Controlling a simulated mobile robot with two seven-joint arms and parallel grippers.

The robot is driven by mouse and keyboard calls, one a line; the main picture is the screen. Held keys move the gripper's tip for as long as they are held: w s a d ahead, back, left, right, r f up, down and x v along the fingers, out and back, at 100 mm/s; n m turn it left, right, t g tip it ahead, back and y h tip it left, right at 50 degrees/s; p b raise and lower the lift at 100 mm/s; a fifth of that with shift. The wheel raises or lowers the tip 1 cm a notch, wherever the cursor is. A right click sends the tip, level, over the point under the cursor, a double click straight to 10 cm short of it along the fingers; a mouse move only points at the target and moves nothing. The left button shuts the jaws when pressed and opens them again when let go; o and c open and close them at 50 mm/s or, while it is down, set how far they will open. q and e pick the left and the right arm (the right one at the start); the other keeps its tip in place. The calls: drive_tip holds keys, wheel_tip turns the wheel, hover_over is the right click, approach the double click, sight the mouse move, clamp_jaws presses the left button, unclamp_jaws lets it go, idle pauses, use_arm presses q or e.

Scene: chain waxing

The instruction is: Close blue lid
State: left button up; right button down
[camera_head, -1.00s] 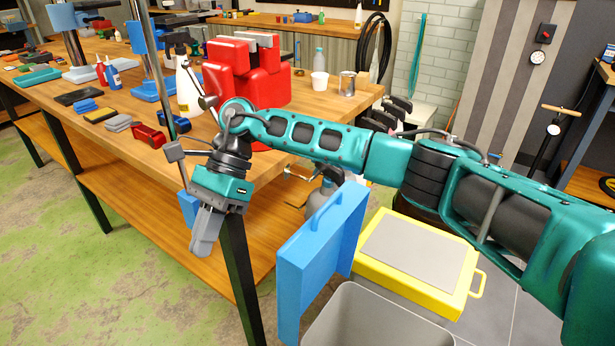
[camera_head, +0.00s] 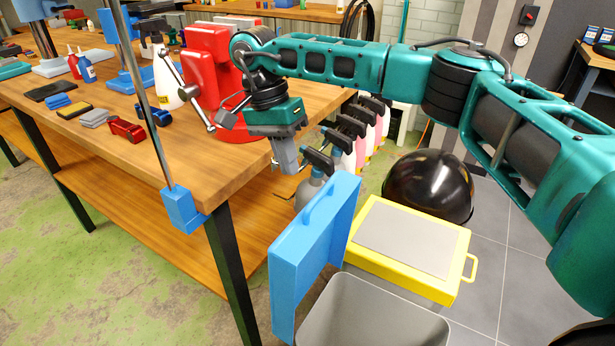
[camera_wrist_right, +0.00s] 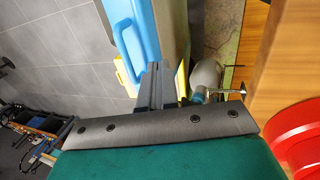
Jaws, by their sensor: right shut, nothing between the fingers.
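The blue lid (camera_head: 312,255) stands upright, open, along the left side of a grey bin (camera_head: 372,318), with its handle on the left face. The bin's top is uncovered. My right gripper (camera_head: 287,165) hangs fingers down, shut and empty, just beyond and left of the lid's top far corner, apart from it in the picture. In the right wrist view, the shut fingers (camera_wrist_right: 157,82) appear near the end of the blue lid (camera_wrist_right: 138,35). My left gripper is not in view.
A yellow-lidded bin (camera_head: 408,245) stands behind the grey one. Spray bottles (camera_head: 345,140) hang or stand at the table's end. A wooden workbench (camera_head: 165,175) with a red stand (camera_head: 210,65) is close to my right arm. A black dome (camera_head: 428,187) lies beyond. Floor at left is clear.

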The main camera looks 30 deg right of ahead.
drive_tip(key=shift+s+d+f, duration=0.35)
drive_tip(key=shift+s+f, duration=0.05)
drive_tip(key=shift+s, duration=0.2)
drive_tip(key=shift+s+d+f, duration=0.35)
drive_tip(key=shift+s+f, duration=0.05)
drive_tip(key=shift+s, duration=0.2)
drive_tip(key=shift+s+d+f, duration=0.35)
drive_tip(key=shift+s+f, duration=0.05)
drive_tip(key=shift+s, duration=0.2)
drive_tip(key=shift+s, duration=0.1)
